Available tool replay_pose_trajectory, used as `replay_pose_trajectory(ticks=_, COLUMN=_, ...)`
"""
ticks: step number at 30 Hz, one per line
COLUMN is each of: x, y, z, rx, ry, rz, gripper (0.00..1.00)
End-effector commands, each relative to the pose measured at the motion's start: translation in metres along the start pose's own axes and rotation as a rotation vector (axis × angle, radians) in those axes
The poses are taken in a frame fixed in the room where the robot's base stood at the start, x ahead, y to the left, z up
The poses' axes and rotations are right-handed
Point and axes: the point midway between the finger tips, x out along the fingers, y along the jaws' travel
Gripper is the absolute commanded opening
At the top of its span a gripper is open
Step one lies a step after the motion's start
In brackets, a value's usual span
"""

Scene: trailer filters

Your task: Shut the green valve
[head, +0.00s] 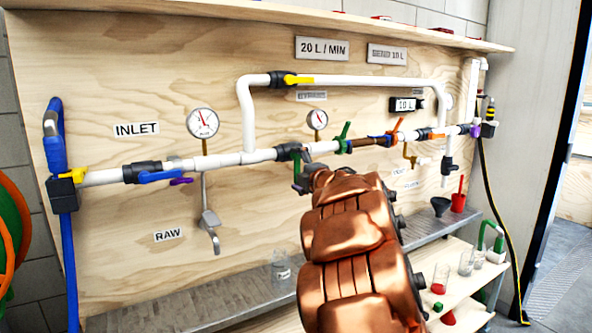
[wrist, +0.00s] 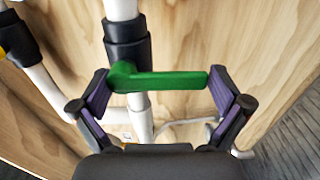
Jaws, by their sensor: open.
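A green valve handle (head: 296,165) hangs down from a black fitting (head: 288,152) on the white main pipe. In the wrist view the green handle (wrist: 165,81) lies crosswise to the pipe, its hub on the pipe beside the black fitting (wrist: 127,45). My gripper (wrist: 162,90) is open, with one purple-padded finger near the hub end and the other near the handle's free end. I cannot tell whether either finger touches it. In the head view my copper-coloured arm hides most of the gripper. A second green handle (head: 345,131) stands tilted up farther right.
A blue handle (head: 160,177) and a purple one (head: 181,181) are left along the pipe. Gauges (head: 202,123) and (head: 317,119) rise above it. An orange handle (head: 396,126) is to the right. A bypass pipe (head: 350,82) loops overhead. A grey shelf (head: 190,303) runs below.

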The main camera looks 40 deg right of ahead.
Motion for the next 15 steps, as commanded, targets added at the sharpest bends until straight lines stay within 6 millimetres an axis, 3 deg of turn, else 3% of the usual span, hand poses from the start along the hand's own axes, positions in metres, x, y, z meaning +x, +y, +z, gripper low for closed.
replay_pose_trajectory(ticks=8, x=-0.011, y=0.0, z=0.001, rx=0.001, ry=-0.003, rz=-0.001, gripper=1.0)
replay_pose_trajectory(ticks=15, x=-0.043, y=0.0, z=0.001, rx=0.0, ry=-0.003, rz=-0.001, gripper=1.0)
